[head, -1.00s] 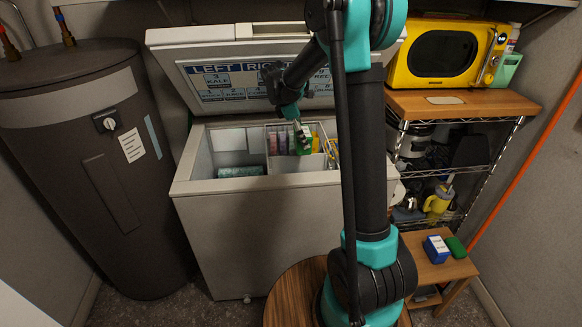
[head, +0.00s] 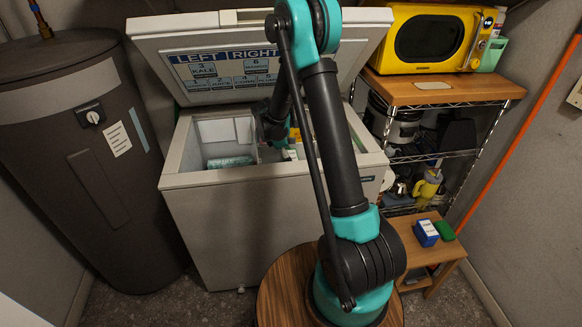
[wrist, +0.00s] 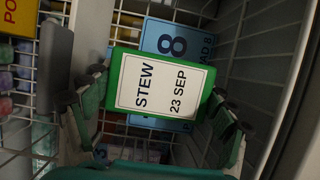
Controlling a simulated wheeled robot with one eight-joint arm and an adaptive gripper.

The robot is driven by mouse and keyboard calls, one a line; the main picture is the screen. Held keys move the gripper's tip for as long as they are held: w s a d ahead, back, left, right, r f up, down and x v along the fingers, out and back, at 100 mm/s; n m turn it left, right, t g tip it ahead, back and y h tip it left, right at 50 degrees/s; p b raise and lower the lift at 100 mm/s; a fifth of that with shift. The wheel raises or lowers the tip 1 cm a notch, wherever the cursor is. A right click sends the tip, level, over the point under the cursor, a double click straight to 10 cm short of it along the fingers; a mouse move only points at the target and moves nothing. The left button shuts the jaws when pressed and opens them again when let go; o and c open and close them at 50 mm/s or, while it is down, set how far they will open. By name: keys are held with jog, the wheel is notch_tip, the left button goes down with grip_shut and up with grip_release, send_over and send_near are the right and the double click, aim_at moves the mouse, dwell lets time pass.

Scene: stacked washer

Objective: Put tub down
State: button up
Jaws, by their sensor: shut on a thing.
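A green tub (wrist: 160,88) with a white label reading "STEW 23 SEP" fills the middle of the wrist view. My gripper (wrist: 152,98) is shut on it, one finger at each side. Behind the tub is a blue card marked 8 (wrist: 168,38), on white wire mesh. In the head view, my wrist (head: 272,122) reaches down into the open chest freezer (head: 225,230). The arm hides the tub and most of the basket area there. I cannot tell whether the tub touches anything underneath.
The freezer lid (head: 155,45) stands open with a LEFT/RIGHT sign (head: 222,70). A teal pack (head: 230,162) lies in the freezer's left part. In the wrist view, wire walls stand close on both sides, with a yellow-and-red box (wrist: 18,18) at upper left.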

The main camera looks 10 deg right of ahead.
jog(key=shift+f, duration=1.65)
jog(key=shift+f, duration=0.1)
jog(key=o, duration=1.3)
jog(key=v, duration=1.2)
